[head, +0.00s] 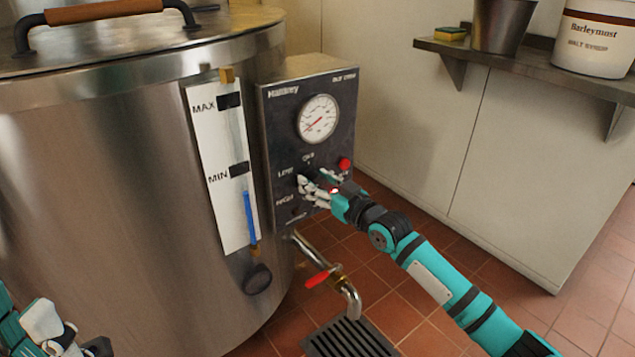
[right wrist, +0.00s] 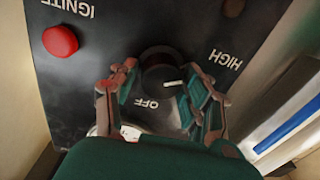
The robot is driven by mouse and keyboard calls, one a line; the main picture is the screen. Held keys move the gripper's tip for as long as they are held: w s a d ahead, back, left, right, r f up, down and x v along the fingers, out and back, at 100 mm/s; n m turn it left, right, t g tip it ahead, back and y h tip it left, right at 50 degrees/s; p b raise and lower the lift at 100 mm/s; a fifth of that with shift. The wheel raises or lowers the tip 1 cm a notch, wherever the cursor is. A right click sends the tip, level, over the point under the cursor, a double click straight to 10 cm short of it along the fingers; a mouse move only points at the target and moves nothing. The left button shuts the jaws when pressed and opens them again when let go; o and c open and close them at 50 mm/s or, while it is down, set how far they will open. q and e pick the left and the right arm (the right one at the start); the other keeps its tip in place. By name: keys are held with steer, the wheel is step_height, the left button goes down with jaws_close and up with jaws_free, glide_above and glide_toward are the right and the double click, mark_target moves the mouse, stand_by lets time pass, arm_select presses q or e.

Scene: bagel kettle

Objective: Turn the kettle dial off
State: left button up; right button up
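The kettle (head: 120,170) is a large steel vessel at the left of the head view, with a black control panel (head: 285,135) on its side. The dial (right wrist: 158,72) is a black round knob with a white mark on its lower right, pointing away from the OFF label toward the side where HIGH stands. My right gripper (right wrist: 165,75) is open, one finger on each side of the dial; whether they touch it I cannot tell. In the head view my right gripper (head: 312,188) hides most of the dial. My left gripper (head: 50,328) is partly cut off at the lower left.
A red button (right wrist: 60,41) labelled IGNITE is beside the dial. A round gauge (head: 318,119) is above it. A drain tap (head: 320,277) with a red lever juts out below the panel. A wall shelf (head: 520,60) at the right holds a pot and a tub.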

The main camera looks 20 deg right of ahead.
steer(key=c, duration=0.7)
